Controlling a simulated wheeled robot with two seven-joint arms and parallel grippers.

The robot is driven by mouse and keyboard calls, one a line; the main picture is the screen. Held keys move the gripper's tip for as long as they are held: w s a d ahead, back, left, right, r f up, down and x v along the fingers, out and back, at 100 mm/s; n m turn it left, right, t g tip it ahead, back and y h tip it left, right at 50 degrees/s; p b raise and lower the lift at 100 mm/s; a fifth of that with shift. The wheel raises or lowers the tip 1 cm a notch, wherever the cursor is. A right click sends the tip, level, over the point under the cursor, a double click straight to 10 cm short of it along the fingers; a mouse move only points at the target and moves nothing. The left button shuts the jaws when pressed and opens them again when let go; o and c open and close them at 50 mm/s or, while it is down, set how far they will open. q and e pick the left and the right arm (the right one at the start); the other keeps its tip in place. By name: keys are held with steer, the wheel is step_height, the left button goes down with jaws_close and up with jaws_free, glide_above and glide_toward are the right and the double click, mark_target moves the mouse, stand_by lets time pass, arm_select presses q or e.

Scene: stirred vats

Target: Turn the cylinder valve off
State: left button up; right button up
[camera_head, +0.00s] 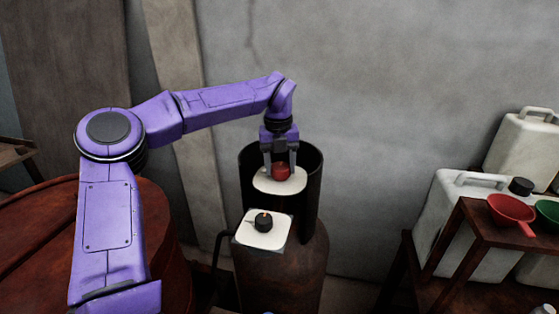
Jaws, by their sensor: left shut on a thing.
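A dark, rusty gas cylinder (283,272) stands against the grey wall, with an open-fronted dark collar (307,207) around its top. A red valve knob (281,172) sits over a pale round plate (265,182) inside the collar. My left gripper (281,170) points down from above with its fingers on either side of the red knob, shut on it. A black knob (264,223) with a small orange mark sits on a white square plate (262,240) lower on the front of the cylinder. My right gripper is not in view.
A large rusty red drum (35,230) stands at the left, below my left arm. At the right a brown wooden rack (488,222) holds a red funnel (511,211) and a green one (548,210), with white jerrycans (449,205) behind. Bare wall lies behind the cylinder.

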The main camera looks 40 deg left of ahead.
mark_target(278, 167)
arm_select(q)
steer(key=shift+s+f+m, duration=0.15)
steer(key=shift+m, duration=0.35)
steer(key=o, duration=1)
steer(key=shift+o, duration=0.2)
step_height(278, 167, up, 11)
steer(key=shift+s+a+b, duration=0.15)
steer(key=shift+b, duration=0.2)
steer(key=shift+f, duration=0.15)
